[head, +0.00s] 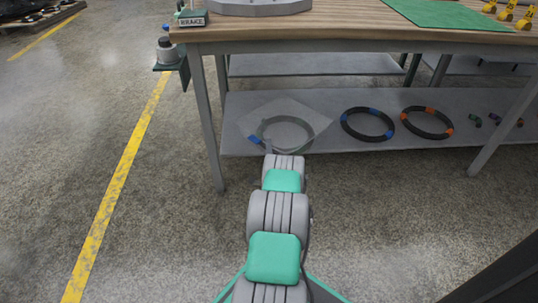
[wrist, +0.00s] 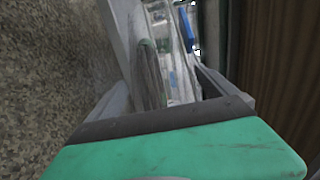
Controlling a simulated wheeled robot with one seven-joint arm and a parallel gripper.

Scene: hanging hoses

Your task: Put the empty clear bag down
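The clear bag (head: 302,112) shows in the head view as a see-through, flat diamond at the left end of the lower shelf. A hose ring (head: 285,148) with a blue band (head: 255,140) shows through it or beside it; I cannot tell whether the ring is under or behind it. My gripper (head: 269,148) is at the bag's near edge, mostly hidden by my own arm. In the wrist view, clear film (wrist: 180,75) lies beyond and between the finger parts of my gripper (wrist: 172,88). The fingertips are unclear, so I cannot tell whether they grip the film.
The lower shelf (head: 340,100) also holds a blue-banded hose ring (head: 368,125), an orange-banded hose ring (head: 427,122) and small fittings (head: 497,120) at right. The wooden tabletop (head: 340,25) overhangs the shelf. A table leg (head: 208,125) stands left of my arm.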

